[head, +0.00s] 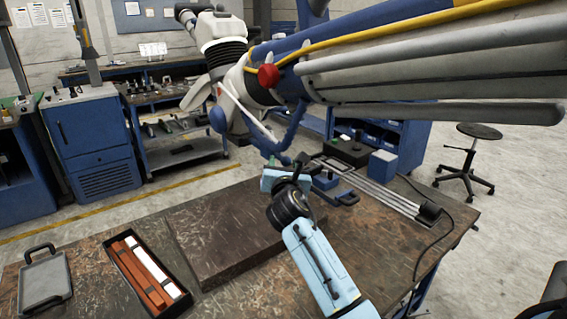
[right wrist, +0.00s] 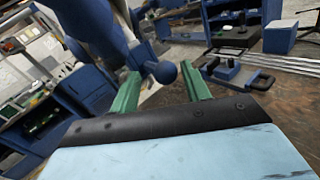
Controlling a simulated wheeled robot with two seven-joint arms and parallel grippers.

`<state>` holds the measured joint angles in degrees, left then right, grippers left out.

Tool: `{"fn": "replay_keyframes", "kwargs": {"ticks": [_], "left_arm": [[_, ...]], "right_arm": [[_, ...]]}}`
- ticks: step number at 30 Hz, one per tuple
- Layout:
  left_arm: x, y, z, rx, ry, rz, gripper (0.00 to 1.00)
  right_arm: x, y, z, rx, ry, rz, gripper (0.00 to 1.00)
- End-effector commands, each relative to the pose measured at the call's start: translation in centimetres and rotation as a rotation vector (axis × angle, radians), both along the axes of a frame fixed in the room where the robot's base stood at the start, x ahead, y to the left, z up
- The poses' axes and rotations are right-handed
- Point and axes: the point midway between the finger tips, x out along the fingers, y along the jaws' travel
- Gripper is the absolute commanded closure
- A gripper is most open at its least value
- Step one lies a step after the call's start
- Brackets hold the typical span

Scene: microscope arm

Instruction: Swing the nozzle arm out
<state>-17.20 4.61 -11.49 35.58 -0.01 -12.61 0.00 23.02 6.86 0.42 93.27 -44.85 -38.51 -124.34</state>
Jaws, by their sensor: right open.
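The microscope (head: 225,45) has a white head and a long boom reaching across the top of the head view. A thin blue nozzle arm (head: 293,128) hangs below it, down towards my right gripper (head: 288,165). In the right wrist view, my right gripper (right wrist: 160,76) has its green fingers apart. A round blue knob (right wrist: 163,72) shows between the fingertips; I cannot tell whether they touch it. The blue arm (right wrist: 98,30) rises behind the left finger. In the head view the fingertips are mostly hidden by the gripper's body. My left gripper is not in view.
The brown workbench (head: 90,240) holds a dark slab (head: 225,228), an open case with orange and white strips (head: 145,275) and a grey tray (head: 45,282). A blue handled fixture (head: 335,190) and pale rails (head: 380,192) lie just beyond my right gripper. A stool (head: 478,133) stands behind.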

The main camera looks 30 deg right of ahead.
Motion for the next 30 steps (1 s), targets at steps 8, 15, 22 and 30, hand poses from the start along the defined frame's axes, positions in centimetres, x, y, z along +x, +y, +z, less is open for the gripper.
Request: {"fn": "replay_keyframes", "kwargs": {"ticks": [8,15,22,30], "left_arm": [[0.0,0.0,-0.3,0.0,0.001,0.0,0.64],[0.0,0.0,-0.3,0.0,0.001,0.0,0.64],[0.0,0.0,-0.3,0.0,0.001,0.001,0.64],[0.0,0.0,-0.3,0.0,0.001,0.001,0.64]], "right_arm": [[1.9,-1.0,-0.1,0.002,0.001,-0.001,0.53],[2.0,-1.1,0.0,0.001,0.0,0.0,0.53],[1.9,-1.1,0.0,0.001,0.0,0.0,0.75],[1.9,-1.2,0.0,0.002,0.001,-0.003,1.0]]}}
